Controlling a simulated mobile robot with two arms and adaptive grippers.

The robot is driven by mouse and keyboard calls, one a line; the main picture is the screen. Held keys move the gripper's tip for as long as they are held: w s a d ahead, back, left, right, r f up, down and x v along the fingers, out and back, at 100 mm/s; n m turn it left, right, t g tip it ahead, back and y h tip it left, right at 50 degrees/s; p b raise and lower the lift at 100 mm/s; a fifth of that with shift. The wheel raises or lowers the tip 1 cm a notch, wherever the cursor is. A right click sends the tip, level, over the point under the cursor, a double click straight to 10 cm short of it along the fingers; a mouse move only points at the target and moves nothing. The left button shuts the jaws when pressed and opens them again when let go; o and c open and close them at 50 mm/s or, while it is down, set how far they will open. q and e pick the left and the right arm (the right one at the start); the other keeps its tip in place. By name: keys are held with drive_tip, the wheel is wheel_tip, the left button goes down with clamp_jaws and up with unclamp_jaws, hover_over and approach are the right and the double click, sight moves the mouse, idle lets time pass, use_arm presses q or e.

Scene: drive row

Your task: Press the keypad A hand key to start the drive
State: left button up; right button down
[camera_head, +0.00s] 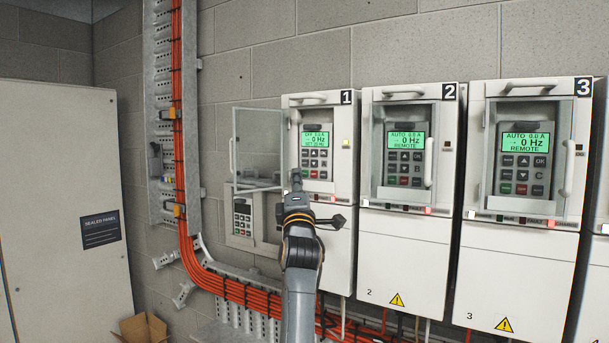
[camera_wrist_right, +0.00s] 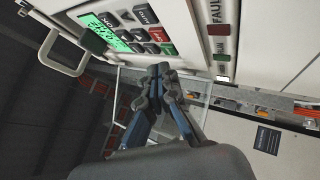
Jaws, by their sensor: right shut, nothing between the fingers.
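Drive 1 (camera_head: 330,225) has its clear door (camera_head: 257,140) swung open to the left. Its keypad (camera_head: 316,145) is exposed, with a lit green display reading 0 Hz and OFF on its top line. The keypad also shows in the right wrist view (camera_wrist_right: 119,20), with grey, red and green keys. My right gripper (camera_head: 296,176) is shut and empty at the lower left of this keypad. In the right wrist view its fingertips (camera_wrist_right: 158,70) are close to the lower key row; I cannot tell whether they touch. My left gripper is not in view.
Drive 2 (camera_head: 400,245) and drive 3 (camera_head: 515,265) stand to the right, doors shut, displays showing AUTO and REMOTE. Another keypad (camera_head: 242,217) is on the wall left of drive 1. Orange cables (camera_head: 177,100) run down the wall. A grey cabinet (camera_head: 55,180) stands at left.

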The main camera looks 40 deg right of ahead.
drive_tip(key=shift+w+d, duration=0.1)
drive_tip(key=shift+d, duration=0.05)
idle(0.4)
drive_tip(key=shift+d, duration=0.3)
